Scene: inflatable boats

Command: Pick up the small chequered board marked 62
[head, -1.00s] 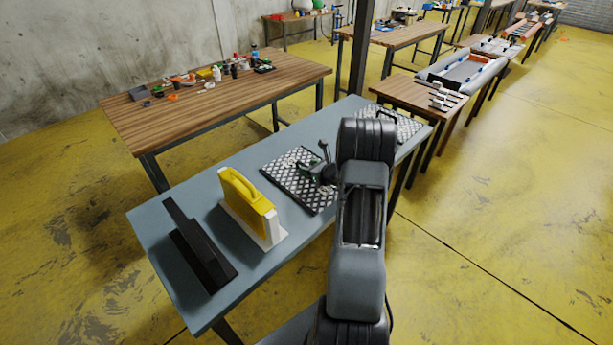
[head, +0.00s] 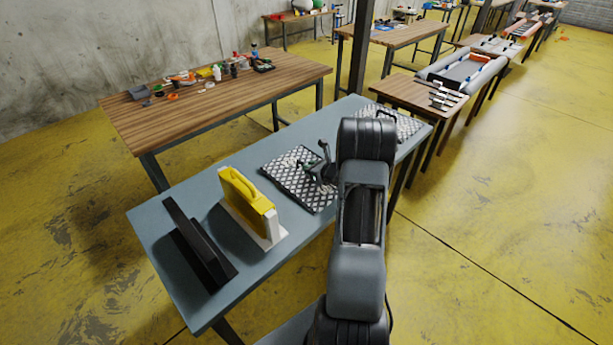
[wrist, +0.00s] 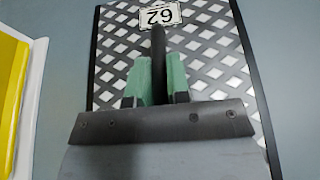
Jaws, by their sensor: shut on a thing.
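The small chequered board is black and pale with a diamond pattern; it lies on the grey-blue table in the head view (head: 285,178). In the wrist view the board (wrist: 210,50) carries a white plate marked 62 (wrist: 160,16), seen upside down. My gripper (wrist: 160,82) has green fingertips closed on the board's dark upright handle (wrist: 158,48). In the head view my gripper (head: 310,168) is over the board's right part, and my arm hides some of it. I cannot tell whether the board is clear of the table.
On the grey-blue table (head: 165,215), a yellow case (head: 245,200) with a white base and a black angled piece (head: 200,245) stand to the left. Another chequered board (head: 405,125) lies behind my arm. A wooden table (head: 220,100) with small items stands beyond.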

